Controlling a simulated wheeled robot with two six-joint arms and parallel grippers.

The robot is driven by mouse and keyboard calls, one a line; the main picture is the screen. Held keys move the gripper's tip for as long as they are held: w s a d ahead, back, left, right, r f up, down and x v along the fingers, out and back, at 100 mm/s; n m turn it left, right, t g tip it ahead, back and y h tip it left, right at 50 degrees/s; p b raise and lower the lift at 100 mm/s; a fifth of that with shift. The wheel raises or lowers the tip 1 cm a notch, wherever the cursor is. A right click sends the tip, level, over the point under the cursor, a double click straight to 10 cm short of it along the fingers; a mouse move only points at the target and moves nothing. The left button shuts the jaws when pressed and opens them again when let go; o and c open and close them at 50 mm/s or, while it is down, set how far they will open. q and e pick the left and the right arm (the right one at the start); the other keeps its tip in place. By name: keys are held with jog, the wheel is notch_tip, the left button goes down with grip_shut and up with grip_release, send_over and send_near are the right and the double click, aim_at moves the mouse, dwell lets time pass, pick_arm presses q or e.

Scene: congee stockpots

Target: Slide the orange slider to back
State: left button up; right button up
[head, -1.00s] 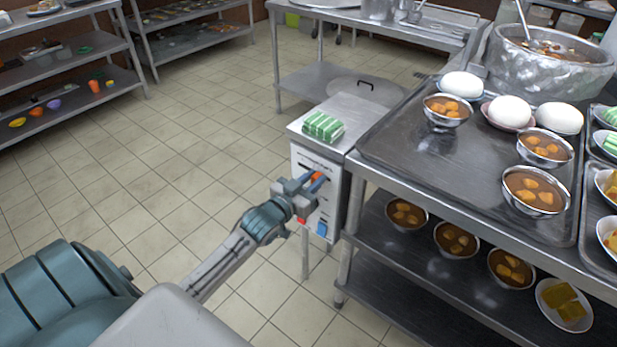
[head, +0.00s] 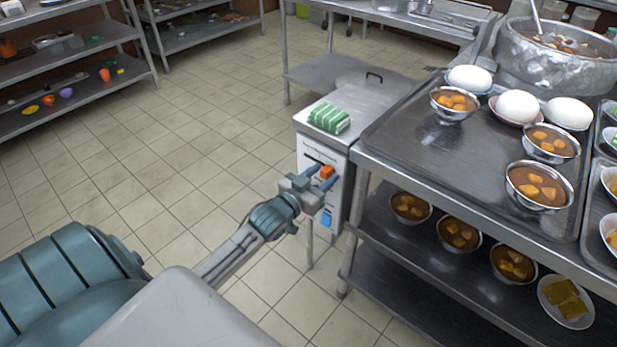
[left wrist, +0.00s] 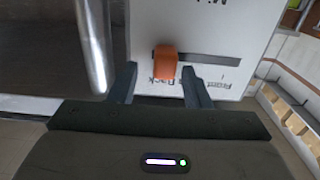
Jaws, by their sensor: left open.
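The orange slider (head: 326,171) sits in a dark horizontal slot on the front panel of a metal box. In the left wrist view the orange slider (left wrist: 165,62) is at the left end of the slot, beside the word "Back"; the slot runs right toward "Front". My left gripper (head: 324,171) is at the panel, open, with its fingers on either side of the slider. In the left wrist view the left gripper (left wrist: 157,75) shows gaps on both sides of the slider, the right finger nearer. My right gripper is out of view.
The box (head: 367,98) carries a green-and-white striped item (head: 328,117). A blue switch (head: 326,217) is low on the panel. A steel table (head: 440,178) with trays, bowls and a stockpot stands close on the right. Open tiled floor lies left.

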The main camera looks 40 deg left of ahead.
pick_arm(q)
jog(key=s+p, duration=0.1)
jog(key=s, duration=0.3)
jog(key=shift+s+a, duration=0.15)
jog(key=b, duration=0.3)
send_near(325, 174)
jog(key=shift+s+a, duration=0.1)
jog(key=shift+s, duration=0.45)
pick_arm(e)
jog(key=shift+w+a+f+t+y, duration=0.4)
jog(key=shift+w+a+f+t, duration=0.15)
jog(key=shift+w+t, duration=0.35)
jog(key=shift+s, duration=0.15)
